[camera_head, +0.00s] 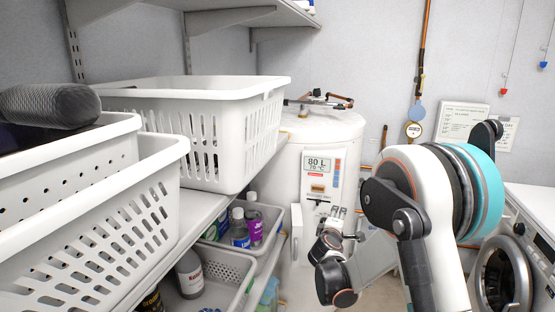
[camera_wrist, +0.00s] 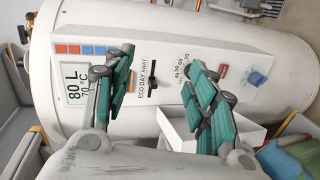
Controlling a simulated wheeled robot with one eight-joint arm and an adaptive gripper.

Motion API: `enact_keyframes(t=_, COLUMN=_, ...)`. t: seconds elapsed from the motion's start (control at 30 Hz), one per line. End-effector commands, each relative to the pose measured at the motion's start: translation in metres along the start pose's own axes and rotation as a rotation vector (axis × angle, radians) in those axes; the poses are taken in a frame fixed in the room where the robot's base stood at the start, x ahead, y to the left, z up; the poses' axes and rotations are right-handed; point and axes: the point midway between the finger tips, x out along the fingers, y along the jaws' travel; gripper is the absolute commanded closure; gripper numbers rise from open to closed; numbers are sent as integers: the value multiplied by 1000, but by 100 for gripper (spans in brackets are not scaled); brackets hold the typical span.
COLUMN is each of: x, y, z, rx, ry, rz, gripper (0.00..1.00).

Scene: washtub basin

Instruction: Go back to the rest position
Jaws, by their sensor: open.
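My gripper (camera_head: 336,222) is in front of the white water heater (camera_head: 335,132) in the head view, at the height of the lower part of its control panel (camera_head: 317,172). In the wrist view the two teal-padded fingers of my gripper (camera_wrist: 163,95) are spread apart with nothing between them. Behind them is the heater's panel (camera_wrist: 152,92), turned sideways, with an "80 L 70 °C" display, a dark switch by the "ECO DAY AWAY" label and a dial. I cannot tell the exact gap between fingertips and panel.
White laundry baskets (camera_head: 205,92) stand on a shelf at the left, a dark rolled item (camera_head: 48,105) on one. Below are bins with bottles (camera_head: 240,228). A washing machine (camera_head: 520,255) stands at the right. A white box (camera_wrist: 180,130) is beyond the fingers.

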Motion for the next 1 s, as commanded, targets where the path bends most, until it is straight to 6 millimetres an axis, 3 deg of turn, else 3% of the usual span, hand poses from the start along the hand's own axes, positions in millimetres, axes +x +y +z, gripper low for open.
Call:
enact_keyframes(t=0.03, x=-11, y=14, z=8, rx=42, ry=-12, rz=-21, gripper=48)
enact_keyframes(t=0.2, x=-46, y=46, z=30, rx=185, ry=-46, rz=-94, gripper=48)
enact_keyframes(t=0.5, x=-124, y=79, z=70, rx=432, ry=-111, rz=-229, gripper=48)
enact_keyframes(t=0.77, x=-202, y=85, z=102, rx=640, ry=-167, rz=-350, gripper=48)
enact_keyframes(t=1.0, x=-278, y=72, z=125, rx=826, ry=-217, rz=-467, gripper=48)
